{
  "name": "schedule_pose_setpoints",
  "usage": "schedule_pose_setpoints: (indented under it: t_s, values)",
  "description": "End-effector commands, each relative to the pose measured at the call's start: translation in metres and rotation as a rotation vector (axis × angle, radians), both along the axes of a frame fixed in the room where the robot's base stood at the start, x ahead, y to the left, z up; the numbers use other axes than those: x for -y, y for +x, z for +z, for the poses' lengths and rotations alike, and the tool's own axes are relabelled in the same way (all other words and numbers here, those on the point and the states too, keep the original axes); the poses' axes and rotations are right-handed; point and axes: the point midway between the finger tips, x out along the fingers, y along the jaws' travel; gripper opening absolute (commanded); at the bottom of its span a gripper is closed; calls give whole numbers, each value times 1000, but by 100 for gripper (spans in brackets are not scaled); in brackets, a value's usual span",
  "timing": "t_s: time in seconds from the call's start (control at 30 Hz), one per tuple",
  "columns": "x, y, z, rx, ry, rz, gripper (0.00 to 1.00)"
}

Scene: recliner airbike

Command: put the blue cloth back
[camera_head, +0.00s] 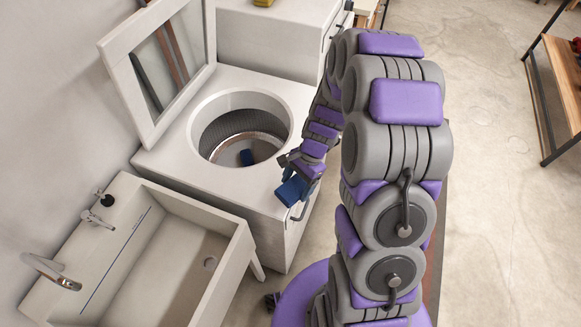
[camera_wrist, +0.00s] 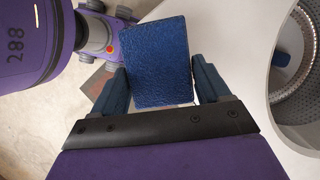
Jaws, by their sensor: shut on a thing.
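My gripper (camera_wrist: 163,88) is shut on a blue cloth (camera_wrist: 150,62), a folded, textured rectangle between its two fingers in the wrist view. In the head view the held cloth (camera_head: 291,190) is just in front of the washer's front right edge, outside the drum. A top-loading washer (camera_head: 180,168) stands with its lid (camera_head: 122,75) raised and its round drum (camera_head: 222,131) open.
A sink basin (camera_head: 120,296) with taps stands in front of the washer at the lower left. A white cabinet (camera_head: 275,32) with a yellow item (camera_head: 263,3) is behind. A wood-topped bench (camera_head: 566,80) is at the far right. Open floor (camera_head: 490,220) lies to the right.

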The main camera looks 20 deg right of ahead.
Motion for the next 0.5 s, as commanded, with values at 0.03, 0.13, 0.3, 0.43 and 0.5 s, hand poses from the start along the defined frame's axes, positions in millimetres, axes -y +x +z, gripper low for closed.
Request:
schedule_pose_setpoints:
  t_s: [0.03, 0.13, 0.3, 0.43, 0.5]
  values:
    - [-2, -12, 1, -6, 6, -66, 52]
    - [-4, -28, -2, -5, 3, -173, 52]
    - [-5, -45, -5, -4, 3, -284, 52]
    - [-5, -46, -7, 0, 1, -313, 52]
    - [-3, -38, -8, 0, 0, -318, 52]
